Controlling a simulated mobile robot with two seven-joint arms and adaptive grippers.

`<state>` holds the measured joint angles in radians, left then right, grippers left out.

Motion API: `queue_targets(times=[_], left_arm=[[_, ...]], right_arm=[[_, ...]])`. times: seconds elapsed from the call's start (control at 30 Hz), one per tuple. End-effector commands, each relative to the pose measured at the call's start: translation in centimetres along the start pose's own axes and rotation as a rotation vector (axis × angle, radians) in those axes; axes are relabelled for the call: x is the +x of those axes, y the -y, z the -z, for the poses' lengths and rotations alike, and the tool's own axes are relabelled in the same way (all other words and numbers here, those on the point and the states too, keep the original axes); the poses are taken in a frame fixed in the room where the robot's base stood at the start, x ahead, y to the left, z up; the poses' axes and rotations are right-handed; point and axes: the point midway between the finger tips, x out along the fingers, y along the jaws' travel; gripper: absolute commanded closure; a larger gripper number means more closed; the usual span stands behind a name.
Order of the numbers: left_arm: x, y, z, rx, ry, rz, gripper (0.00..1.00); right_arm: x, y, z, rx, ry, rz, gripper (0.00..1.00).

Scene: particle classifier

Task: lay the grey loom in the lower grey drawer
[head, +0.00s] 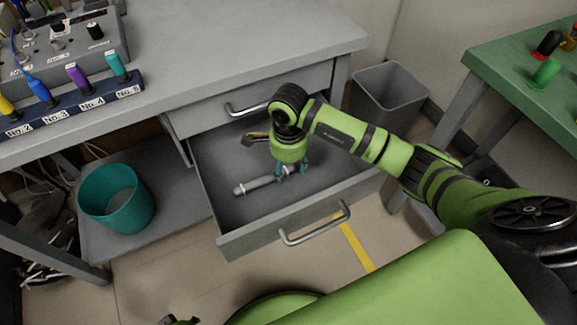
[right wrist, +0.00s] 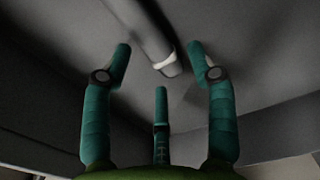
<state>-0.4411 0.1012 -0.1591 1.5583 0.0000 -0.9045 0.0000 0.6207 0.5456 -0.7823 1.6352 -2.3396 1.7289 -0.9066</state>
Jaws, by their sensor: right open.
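The lower grey drawer (head: 236,240) is pulled out below the desk top. The grey loom (head: 252,186), a straight grey tube with pale bands, lies on the drawer's floor. My right gripper (head: 291,176) points down into the drawer over the loom's right end, with its teal fingers spread. In the right wrist view, the loom (right wrist: 143,28) runs in from the top and its banded end lies between the open fingers (right wrist: 160,75). I cannot tell whether a finger touches it. My left gripper is not in view.
The upper drawer (head: 210,118) is shut above. A dark and tan object (head: 255,138) lies at the back of the lower drawer. A teal bin (head: 116,198) stands on the left shelf, a grey bin (head: 388,92) behind my right arm. A green table (head: 520,75) stands right.

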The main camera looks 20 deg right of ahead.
Motion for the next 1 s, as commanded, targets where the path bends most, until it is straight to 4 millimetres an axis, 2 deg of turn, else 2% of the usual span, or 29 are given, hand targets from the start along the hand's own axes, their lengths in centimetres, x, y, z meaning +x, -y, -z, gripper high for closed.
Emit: queue_targets(times=[0.03, 0.3, 0.5, 0.67, 1.0], left_arm=[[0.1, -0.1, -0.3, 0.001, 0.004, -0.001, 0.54], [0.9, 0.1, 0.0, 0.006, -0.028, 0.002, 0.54], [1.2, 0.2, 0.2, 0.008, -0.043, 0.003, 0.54], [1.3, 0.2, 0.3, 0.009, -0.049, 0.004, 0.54], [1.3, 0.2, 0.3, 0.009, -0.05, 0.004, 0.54]], right_arm=[[-1.4, 0.2, 0.1, -0.001, -0.002, 0.008, 0.42], [-7.3, 0.2, 0.1, -0.001, -0.003, 0.007, 0.42], [-10.3, 0.1, 0.1, 0.0, -0.001, 0.005, 0.42], [-11.2, 0.1, 0.1, 0.0, -0.002, 0.002, 0.42], [-11.1, 0.0, -0.2, -0.001, 0.01, 0.002, 0.42]])
